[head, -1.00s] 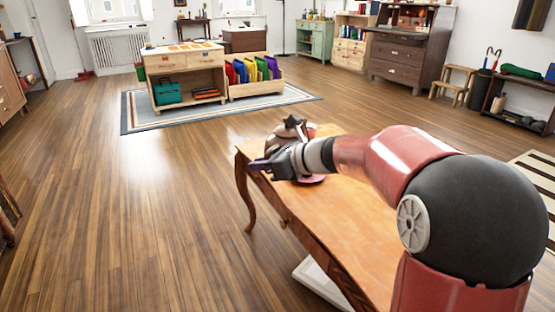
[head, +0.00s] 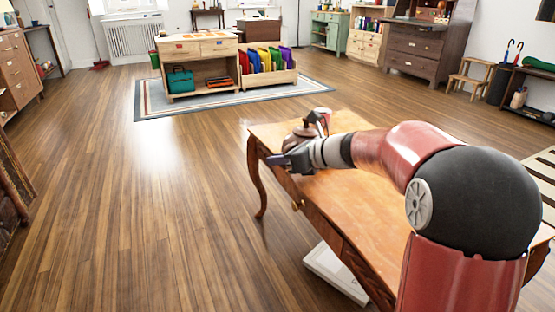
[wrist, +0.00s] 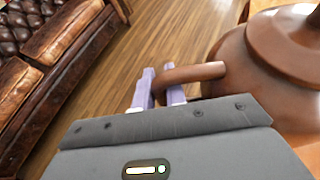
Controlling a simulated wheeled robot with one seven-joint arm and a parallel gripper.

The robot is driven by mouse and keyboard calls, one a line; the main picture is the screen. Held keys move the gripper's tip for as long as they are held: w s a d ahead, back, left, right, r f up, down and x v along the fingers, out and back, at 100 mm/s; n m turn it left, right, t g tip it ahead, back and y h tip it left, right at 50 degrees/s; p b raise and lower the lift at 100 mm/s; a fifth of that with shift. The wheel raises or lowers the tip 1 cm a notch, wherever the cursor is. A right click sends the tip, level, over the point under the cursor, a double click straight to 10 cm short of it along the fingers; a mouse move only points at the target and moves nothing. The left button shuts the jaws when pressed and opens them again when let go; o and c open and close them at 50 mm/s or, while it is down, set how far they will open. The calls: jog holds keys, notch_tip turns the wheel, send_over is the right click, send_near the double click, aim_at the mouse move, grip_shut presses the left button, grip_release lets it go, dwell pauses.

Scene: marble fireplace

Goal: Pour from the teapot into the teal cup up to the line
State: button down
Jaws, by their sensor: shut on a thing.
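The brown teapot (head: 298,136) is at the far left end of the wooden table, partly hidden behind my gripper (head: 278,161) in the head view. In the wrist view the teapot (wrist: 268,78) fills the right side, with its lid at the top edge. My gripper (wrist: 160,84) is shut on the teapot's handle (wrist: 200,72), which passes between the purple fingertips. I cannot tell whether the teapot touches the table. A small red and pale object (head: 323,114) shows just behind the teapot; I cannot tell what it is. No teal cup shows in either view.
The wooden table (head: 350,195) has a bare top around my arm. A white flat box (head: 335,273) lies on the floor beneath it. Open wooden floor lies to the left. A brown leather seat (wrist: 50,50) shows in the wrist view.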

jog(key=shift+m+g+y, duration=0.4)
jog(key=shift+m+y, duration=0.1)
jog(key=shift+m, duration=0.3)
notch_tip(320, 180, up, 5)
jog(key=shift+r+p, duration=0.2)
jog(key=shift+p, duration=0.35)
jog(key=shift+d+r+p, duration=0.1)
jog(key=shift+r+p, duration=0.25)
jog(key=shift+p, duration=0.75)
dwell(3.6)
jog(key=shift+f, duration=0.1)
